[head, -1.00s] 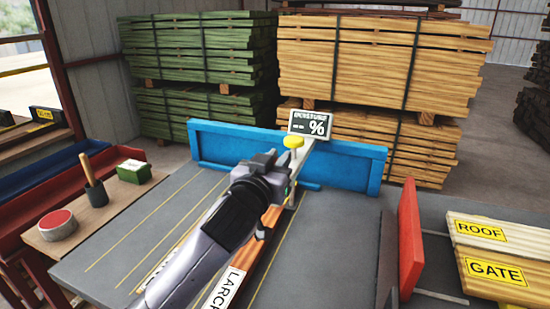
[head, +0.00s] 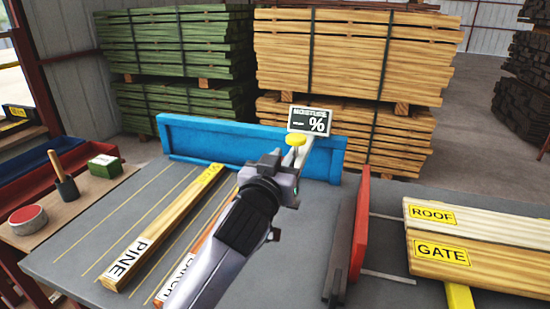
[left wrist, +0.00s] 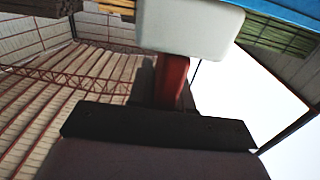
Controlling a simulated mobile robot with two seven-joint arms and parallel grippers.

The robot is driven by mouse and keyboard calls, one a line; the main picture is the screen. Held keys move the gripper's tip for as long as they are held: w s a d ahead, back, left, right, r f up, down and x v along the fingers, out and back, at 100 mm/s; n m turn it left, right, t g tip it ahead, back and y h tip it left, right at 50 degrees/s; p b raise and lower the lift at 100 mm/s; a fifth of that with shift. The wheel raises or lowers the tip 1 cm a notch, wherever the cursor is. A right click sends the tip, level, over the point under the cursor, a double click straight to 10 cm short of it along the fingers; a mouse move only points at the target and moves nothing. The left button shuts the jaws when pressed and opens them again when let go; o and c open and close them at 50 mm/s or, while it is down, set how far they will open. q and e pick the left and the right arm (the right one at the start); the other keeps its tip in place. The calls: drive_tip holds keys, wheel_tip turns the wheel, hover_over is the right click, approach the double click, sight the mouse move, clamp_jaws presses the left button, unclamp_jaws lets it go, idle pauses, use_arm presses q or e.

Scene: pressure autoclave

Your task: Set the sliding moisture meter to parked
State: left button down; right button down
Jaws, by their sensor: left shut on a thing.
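The sliding moisture meter (head: 310,121) has a display reading "MOISTURE" with dashes and a % sign. It stands at the blue fence (head: 215,142), right of the fence's middle, with a pale arm and a yellow knob (head: 296,139) in front. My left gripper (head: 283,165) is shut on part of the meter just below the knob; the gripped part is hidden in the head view. In the left wrist view a white block (left wrist: 190,28) sits over a red piece (left wrist: 172,82), which runs down to the dark gripper edge. My right gripper is not in view.
A PINE board (head: 160,228) and a partly hidden labelled board (head: 205,250) lie on the grey table. A red upright plate (head: 358,225) stands right of my arm. ROOF and GATE boards (head: 480,262) lie at the right.

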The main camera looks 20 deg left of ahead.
use_arm(q)
drive_tip(key=shift+d+f, duration=0.15)
drive_tip(key=shift+d, duration=0.5)
drive_tip(key=c, duration=1.1)
unclamp_jaws()
drive_tip(key=shift+d, duration=0.15)
drive_tip(key=shift+s, duration=0.1)
drive_tip(key=shift+s+d+b, duration=0.15)
drive_tip(key=shift+s+b, duration=0.2)
drive_tip(key=shift+s, duration=3.15)
